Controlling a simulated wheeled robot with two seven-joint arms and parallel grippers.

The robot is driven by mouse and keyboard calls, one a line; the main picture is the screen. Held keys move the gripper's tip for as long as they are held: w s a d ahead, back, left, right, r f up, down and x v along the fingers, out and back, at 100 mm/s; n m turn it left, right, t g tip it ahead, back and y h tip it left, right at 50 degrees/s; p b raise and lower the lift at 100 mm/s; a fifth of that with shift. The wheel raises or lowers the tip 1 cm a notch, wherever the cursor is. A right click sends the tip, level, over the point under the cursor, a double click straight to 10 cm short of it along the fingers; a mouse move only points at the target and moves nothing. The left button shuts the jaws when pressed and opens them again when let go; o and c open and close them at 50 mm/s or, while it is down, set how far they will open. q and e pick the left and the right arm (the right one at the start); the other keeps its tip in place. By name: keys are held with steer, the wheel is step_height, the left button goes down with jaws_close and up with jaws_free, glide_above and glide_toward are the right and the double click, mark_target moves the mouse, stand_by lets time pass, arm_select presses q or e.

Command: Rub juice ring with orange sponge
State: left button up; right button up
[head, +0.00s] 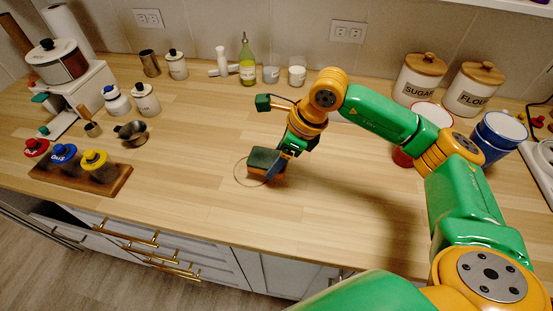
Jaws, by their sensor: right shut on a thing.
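The juice ring (236,174) is a thin reddish-brown circle on the wooden counter near the middle of the head view. The sponge (264,158) has a dark green top and an orange lower body. It sits over the right part of the ring and hides that part. My right gripper (284,157) is shut on the sponge at its right end. I cannot tell whether the sponge's underside touches the counter everywhere. My left gripper is not in view.
A wooden rack (84,180) with red, blue and yellow lidded jars stands at the left front. Sugar (419,80) and flour (472,90) canisters stand at the back right. The counter around the ring is clear.

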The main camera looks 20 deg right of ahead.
step_height(320, 180, up, 2)
steer(key=shift+a+p, duration=0.1)
steer(key=shift+p, duration=0.4)
step_height(320, 180, up, 2)
steer(key=shift+r+p, duration=0.15)
steer(key=shift+p, duration=0.6)
steer(key=shift+r, duration=0.2)
